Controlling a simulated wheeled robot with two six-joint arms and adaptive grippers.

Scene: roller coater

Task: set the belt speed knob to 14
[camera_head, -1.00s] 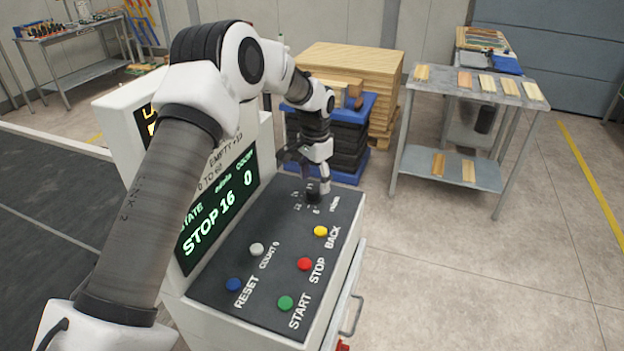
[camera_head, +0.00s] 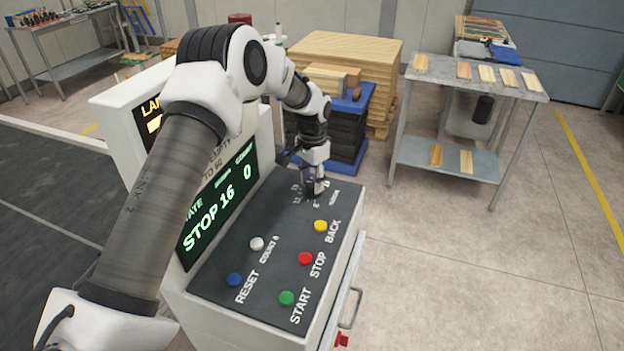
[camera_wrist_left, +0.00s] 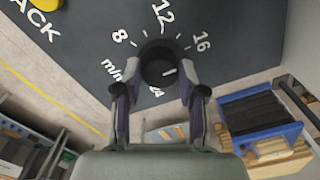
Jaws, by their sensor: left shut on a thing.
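The belt speed knob (camera_wrist_left: 157,62) is a black round knob on the dark sloped panel (camera_head: 270,220), ringed by white ticks and the numbers 8, 12 and 16. A short white mark shows on its top, toward the lower right in the left wrist view; the exact value it points at is hard to tell. My left gripper (camera_wrist_left: 156,82) has one finger on each side of the knob and is shut on it; it also shows in the head view (camera_head: 313,190), largely covering the knob. The screen (camera_head: 217,208) reads STOP, 16 and 0. My right gripper is not in view.
Yellow (camera_head: 320,226), red (camera_head: 305,258), green (camera_head: 287,298), white (camera_head: 257,243) and blue (camera_head: 234,280) buttons sit on the panel near the knob. A blue pallet stack (camera_head: 345,140) and a grey table (camera_head: 470,80) stand behind. The floor at right is clear.

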